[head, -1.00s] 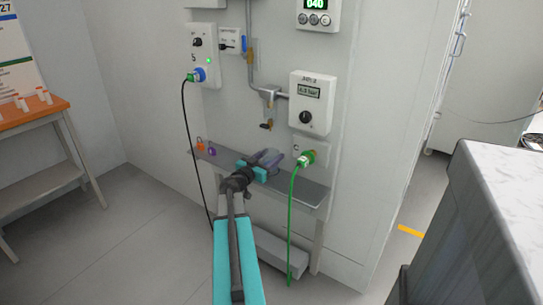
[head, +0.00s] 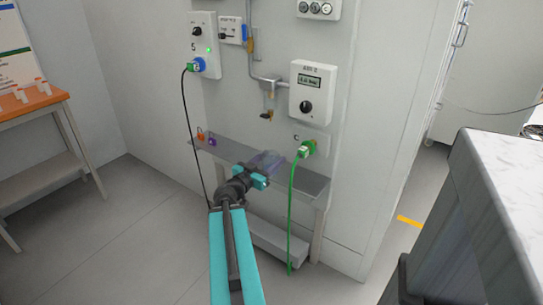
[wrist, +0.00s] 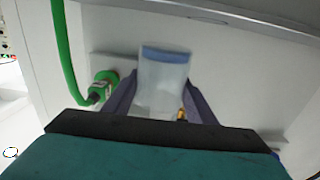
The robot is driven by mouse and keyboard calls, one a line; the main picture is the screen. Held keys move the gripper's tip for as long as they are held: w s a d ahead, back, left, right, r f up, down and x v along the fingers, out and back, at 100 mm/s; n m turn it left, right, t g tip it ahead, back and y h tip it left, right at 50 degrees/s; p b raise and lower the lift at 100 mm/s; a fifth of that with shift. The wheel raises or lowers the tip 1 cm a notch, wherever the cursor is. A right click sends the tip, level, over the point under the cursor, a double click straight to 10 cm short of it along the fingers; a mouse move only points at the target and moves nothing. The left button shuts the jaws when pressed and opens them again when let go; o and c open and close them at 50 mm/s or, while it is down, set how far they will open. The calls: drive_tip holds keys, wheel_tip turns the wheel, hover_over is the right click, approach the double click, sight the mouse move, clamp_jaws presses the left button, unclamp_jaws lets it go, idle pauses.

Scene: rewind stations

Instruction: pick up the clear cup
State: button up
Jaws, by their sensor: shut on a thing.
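The clear cup (wrist: 162,82) is see-through with a bluish band at one end. In the wrist view it sits between the two dark fingers of my gripper (wrist: 160,105), which is shut on it. In the head view my gripper (head: 264,168) is over the narrow grey shelf on the wall panel. There the cup (head: 270,158) shows only as a faint, pale shape at the fingers. I cannot tell whether its base is clear of the shelf.
The grey shelf (head: 305,184) carries small orange and purple items (head: 206,138) at its left end. A green plug (head: 306,149) with a hanging green cable is close on the right. A tap (head: 267,115) hangs above the shelf. A black cable (head: 187,130) hangs left.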

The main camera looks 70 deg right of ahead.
sight(271, 164)
drive_tip(key=shift+s+a+r+p, duration=0.2)
drive_tip(key=shift+a+p, duration=0.2)
drive_tip(key=shift+p, duration=1.4)
drive_tip(key=shift+s+a+r+p, duration=0.15)
drive_tip(key=shift+a+p, duration=0.2)
drive_tip(key=shift+p, duration=1.45)
drive_tip(key=shift+a+f+p, duration=0.2)
drive_tip(key=shift+a+p, duration=0.2)
drive_tip(key=shift+p, duration=0.75)
